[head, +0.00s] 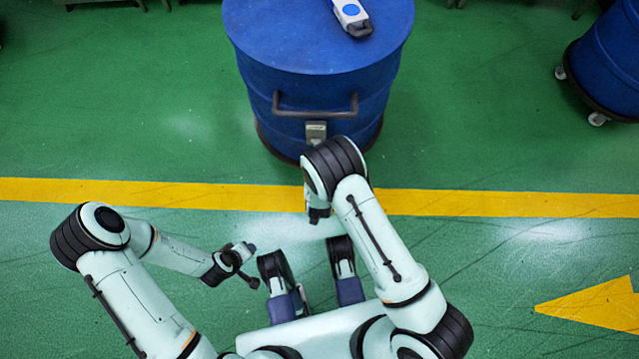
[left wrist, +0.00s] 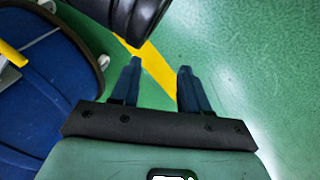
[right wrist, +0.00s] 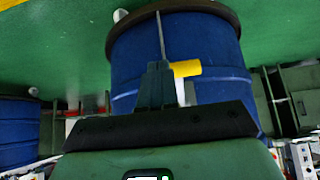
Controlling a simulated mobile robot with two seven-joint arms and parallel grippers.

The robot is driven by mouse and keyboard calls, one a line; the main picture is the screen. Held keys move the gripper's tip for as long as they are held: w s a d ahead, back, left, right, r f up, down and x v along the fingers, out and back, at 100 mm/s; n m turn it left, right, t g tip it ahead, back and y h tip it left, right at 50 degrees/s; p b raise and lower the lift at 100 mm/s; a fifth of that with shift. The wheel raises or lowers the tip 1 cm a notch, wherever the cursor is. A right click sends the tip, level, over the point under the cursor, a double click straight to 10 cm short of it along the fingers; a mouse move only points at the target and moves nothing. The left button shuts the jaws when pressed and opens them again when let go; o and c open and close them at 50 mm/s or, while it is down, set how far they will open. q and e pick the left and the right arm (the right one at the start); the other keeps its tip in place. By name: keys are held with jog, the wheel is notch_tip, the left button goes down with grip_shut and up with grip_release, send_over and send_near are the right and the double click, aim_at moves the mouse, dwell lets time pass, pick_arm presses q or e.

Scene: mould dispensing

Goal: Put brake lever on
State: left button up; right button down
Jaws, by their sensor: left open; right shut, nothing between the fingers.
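A yellow lever-like part, probably the brake lever (right wrist: 188,68), shows at the side of the blue drum (right wrist: 125,75) in the right wrist view. A yellow part (left wrist: 10,54) also shows by the drum at the left edge of the left wrist view. My right gripper (right wrist: 158,66) is shut and empty, its fingertips pointing at the drum just left of the yellow part; I cannot tell whether they touch. In the head view my right arm hides that place. My left gripper (left wrist: 159,68) is open and empty above the floor, away from the drum.
The blue drum (head: 250,85) has a dark handle, a metal latch and casters. A white and blue handheld device (head: 351,14) lies on its lid. Another drum (head: 610,60) stands at the right.

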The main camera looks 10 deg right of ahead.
pick_arm(q)
jog(key=s+d+r, duration=0.1)
jog(key=s+p, duration=0.1)
jog(key=shift+s+d+r+g, duration=0.35)
jog(key=shift+g, duration=0.05)
pick_arm(e)
jog(key=s+a, duration=0.2)
jog(key=s, duration=0.7)
jog(key=shift+s+a+f, duration=0.15)
jog(key=shift+s+a, duration=0.1)
jog(key=shift+a, duration=0.1)
